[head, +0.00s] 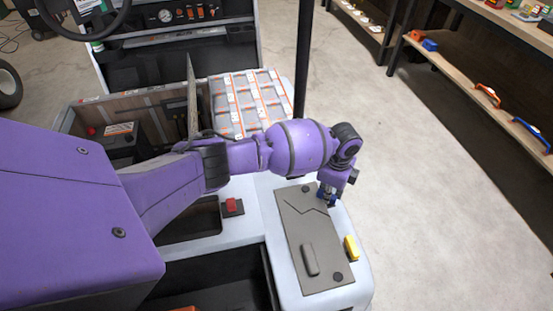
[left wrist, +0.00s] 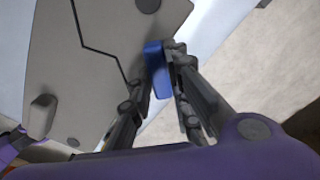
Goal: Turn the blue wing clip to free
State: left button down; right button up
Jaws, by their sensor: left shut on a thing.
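The blue wing clip (left wrist: 157,66) stands at the edge of the grey panel (left wrist: 75,85) in the left wrist view. My left gripper (left wrist: 160,78) is shut on it, with one finger on each side. In the head view the left gripper (head: 327,194) points down at the far right corner of the grey panel (head: 301,230). There the clip is mostly hidden by the fingers. My right gripper is in neither view.
A yellow clip (head: 351,248) sits at the panel's right edge, and a red switch (head: 232,205) lies left of the panel. A dark upright post (head: 302,60) rises behind my left arm. Shelves (head: 490,75) stand at right beyond open floor.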

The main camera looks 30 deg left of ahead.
pick_arm(q)
jog(key=m, duration=0.5)
jog(key=shift+w+d+b, duration=0.15)
jog(key=shift+w+b, duration=0.15)
jog(key=shift+w, duration=0.05)
jog(key=shift+w+d+m, duration=0.1)
jog(key=shift+w+m, duration=0.05)
jog(key=shift+m, duration=1.95)
jog(key=shift+b, duration=0.3)
jog(key=c, duration=1.6)
grip_release()
jog(key=shift+c, duration=0.2)
jog(key=shift+r, duration=0.1)
notch_tip(320, 180, up, 12)
